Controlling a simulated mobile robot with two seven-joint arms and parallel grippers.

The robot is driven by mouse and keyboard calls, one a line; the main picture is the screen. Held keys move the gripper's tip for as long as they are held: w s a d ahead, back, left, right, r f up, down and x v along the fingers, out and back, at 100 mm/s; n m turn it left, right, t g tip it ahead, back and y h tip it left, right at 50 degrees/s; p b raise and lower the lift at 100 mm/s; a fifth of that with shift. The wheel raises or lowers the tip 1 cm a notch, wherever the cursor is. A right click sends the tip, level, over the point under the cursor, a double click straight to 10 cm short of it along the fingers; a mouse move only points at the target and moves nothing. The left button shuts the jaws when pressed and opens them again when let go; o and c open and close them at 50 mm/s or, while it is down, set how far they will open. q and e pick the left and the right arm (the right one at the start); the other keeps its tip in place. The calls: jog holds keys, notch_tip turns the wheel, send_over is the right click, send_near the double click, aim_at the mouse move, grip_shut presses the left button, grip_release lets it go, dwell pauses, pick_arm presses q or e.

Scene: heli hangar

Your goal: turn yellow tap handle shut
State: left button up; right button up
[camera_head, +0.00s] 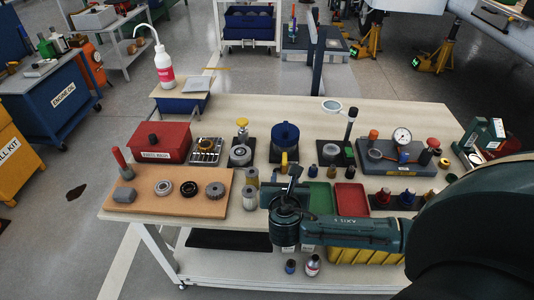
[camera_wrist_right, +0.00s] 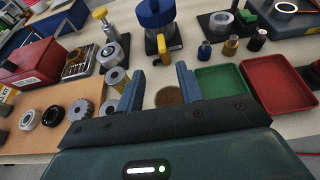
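A blue-lidded container (camera_head: 285,134) stands on a dark base at the middle of the workbench (camera_head: 225,216). A yellow tap handle (camera_wrist_right: 162,44) shows low on its front in the right wrist view; it also shows in the head view (camera_head: 284,158). My right gripper (camera_wrist_right: 160,88) is open, its two blue fingers apart with nothing held between them. It is in front of the container and apart from the tap; in the head view (camera_head: 290,178) it hides part of the bench. My left gripper is not in view.
A yellow-topped fixture (camera_head: 241,128) stands left of the container. A green tray (camera_head: 320,197) and a red tray (camera_head: 351,199) lie to its right front. A wooden board (camera_head: 150,205) with bearings and gears lies to the left. Small bottles and cylinders crowd the middle.

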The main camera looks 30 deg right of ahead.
aim_at(285, 160)
jog(key=b+x, duration=0.1)
jog(key=x, duration=1.1)
jog(key=shift+d+f, duration=0.15)
jog(key=shift+f, duration=0.1)
jog(key=shift+c, duration=0.4)
grip_shut()
